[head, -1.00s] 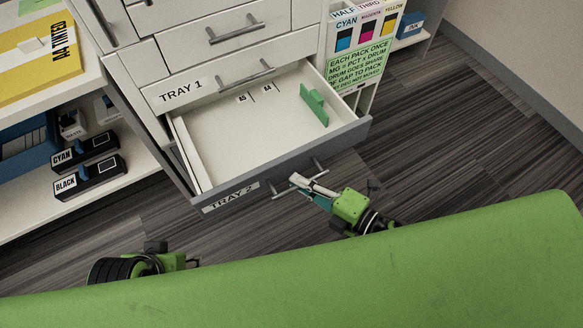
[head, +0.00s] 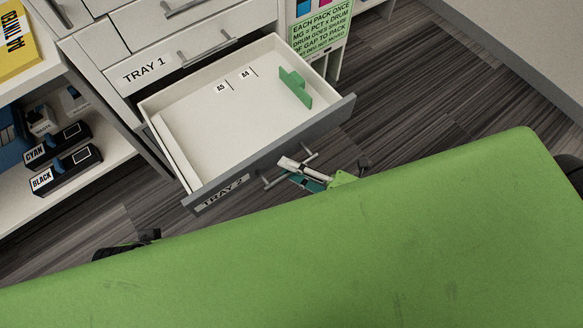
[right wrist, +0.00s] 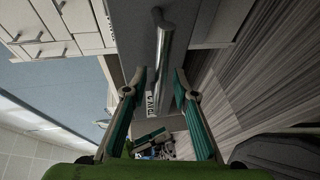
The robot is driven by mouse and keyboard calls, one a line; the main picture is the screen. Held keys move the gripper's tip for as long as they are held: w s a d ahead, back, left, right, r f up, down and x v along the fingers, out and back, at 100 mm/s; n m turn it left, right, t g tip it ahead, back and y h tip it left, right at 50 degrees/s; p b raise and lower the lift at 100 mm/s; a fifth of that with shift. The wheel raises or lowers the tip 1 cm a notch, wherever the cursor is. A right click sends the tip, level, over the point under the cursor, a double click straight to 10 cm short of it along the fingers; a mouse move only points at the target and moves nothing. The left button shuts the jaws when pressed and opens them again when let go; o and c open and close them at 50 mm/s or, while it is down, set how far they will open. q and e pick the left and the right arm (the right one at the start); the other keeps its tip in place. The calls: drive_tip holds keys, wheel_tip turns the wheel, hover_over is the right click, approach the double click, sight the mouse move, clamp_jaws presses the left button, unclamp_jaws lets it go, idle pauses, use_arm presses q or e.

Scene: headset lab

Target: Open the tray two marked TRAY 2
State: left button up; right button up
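The TRAY 2 drawer (head: 215,130) stands pulled well out in the head view, under the TRAY 1 front (head: 146,72). Its grey front carries the TRAY 2 label (head: 223,191) and a bar handle (head: 271,183). Inside are paper-size marks and a green divider (head: 296,87). My right gripper (head: 286,168) is at this handle. In the right wrist view its two teal-padded fingers (right wrist: 161,75) are spread, with the handle bar (right wrist: 164,42) between their tips and gaps at the sides. My left gripper (head: 125,249) is mostly hidden behind my green body; its fingers do not show.
A shelf on the left holds CYAN (head: 57,146) and BLACK (head: 66,172) boxes and a yellow pack (head: 17,45). A green notice (head: 320,32) hangs right of the cabinet. The dark wood-look floor (head: 420,105) at right is clear.

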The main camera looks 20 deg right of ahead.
drive_tip(key=v, duration=1.2)
idle(0.6)
